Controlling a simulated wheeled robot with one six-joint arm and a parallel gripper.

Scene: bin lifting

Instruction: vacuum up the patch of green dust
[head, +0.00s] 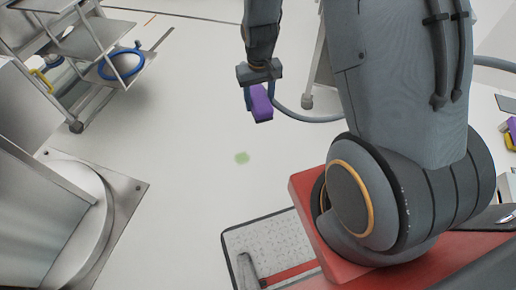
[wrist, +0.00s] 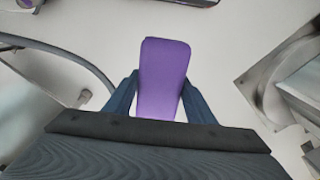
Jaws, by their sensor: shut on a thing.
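The patch of green dust (head: 241,158) is a small, faint green spot on the pale floor near the middle of the head view. I cannot make it out in the wrist view. My gripper (head: 259,95) is shut on a purple vacuum nozzle (head: 261,104), which a grey hose (head: 305,116) runs from. The nozzle is up and slightly right of the dust in the picture, apart from it. In the wrist view the purple nozzle (wrist: 164,75) sits between the two dark blue fingers of my gripper (wrist: 160,98).
A metal shelf cart (head: 98,45) with a blue ring (head: 122,64) stands at the upper left. A steel machine with a floor plate (head: 128,190) is at the lower left. A wheeled stand (head: 320,75) is behind my arm. The floor around the dust is clear.

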